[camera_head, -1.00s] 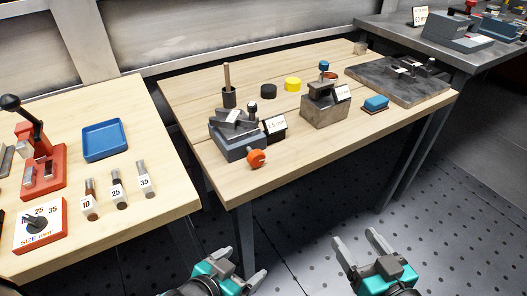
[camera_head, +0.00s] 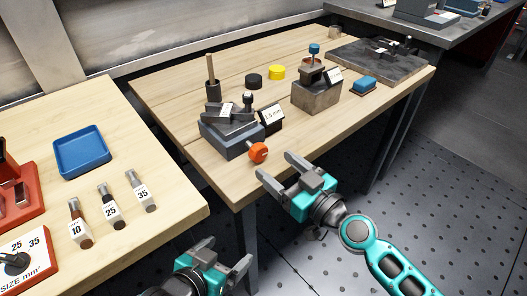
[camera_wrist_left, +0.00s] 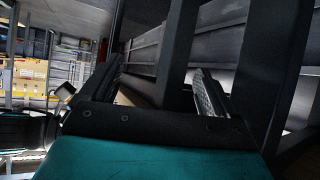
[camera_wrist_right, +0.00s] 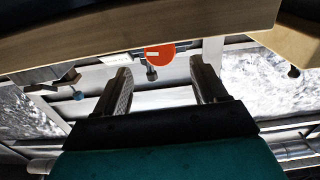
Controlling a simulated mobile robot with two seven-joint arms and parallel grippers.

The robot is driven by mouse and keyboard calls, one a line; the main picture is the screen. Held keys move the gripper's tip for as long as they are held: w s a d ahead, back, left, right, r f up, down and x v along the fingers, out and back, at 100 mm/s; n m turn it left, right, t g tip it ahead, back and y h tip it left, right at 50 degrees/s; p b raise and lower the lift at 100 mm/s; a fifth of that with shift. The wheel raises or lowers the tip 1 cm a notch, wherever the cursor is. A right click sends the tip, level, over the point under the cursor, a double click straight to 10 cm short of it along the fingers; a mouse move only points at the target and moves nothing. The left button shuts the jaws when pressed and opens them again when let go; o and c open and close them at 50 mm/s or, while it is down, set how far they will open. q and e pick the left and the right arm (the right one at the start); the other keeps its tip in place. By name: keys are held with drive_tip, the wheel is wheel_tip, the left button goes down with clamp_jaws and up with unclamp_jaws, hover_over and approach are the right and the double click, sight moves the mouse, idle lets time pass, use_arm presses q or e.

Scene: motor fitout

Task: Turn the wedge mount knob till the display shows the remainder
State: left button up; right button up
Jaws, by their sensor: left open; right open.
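The orange knob (camera_head: 258,152) sits on the front of the grey wedge mount (camera_head: 228,137) on the middle table. The knob also shows in the right wrist view (camera_wrist_right: 159,54), ahead of the fingers and partly cut off by the table edge. A small display (camera_head: 271,117) stands beside the mount; it seems to read 2.5 mm, though the digits are small. My right gripper (camera_head: 277,170) is open and empty just right of and in front of the knob, apart from it. My left gripper (camera_head: 230,258) is open and empty, low before the gap between the tables.
A block fixture (camera_head: 316,96) with its own display stands right of the mount. A blue-topped block (camera_head: 363,84), black and yellow pucks (camera_head: 277,72) and a rod in a holder (camera_head: 212,88) stand nearby. The left table holds a blue tray (camera_head: 82,151) and several numbered pieces.

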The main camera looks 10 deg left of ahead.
sight(262, 155)
drive_tip(key=x, duration=0.4)
drive_tip(key=shift+w+a, duration=0.45)
drive_tip(key=shift+a, duration=0.1)
use_arm(q)
drive_tip(key=shift+s+a+f, duration=0.25)
drive_tip(key=shift+s+f, duration=0.1)
drive_tip(key=shift+f, duration=0.2)
drive_tip(key=shift+r, duration=0.2)
use_arm(e)
drive_tip(key=shift+c, duration=0.3)
drive_tip(key=c, duration=1)
use_arm(q)
drive_tip(key=shift+w, duration=0.3)
use_arm(e)
drive_tip(key=shift+f, duration=0.1)
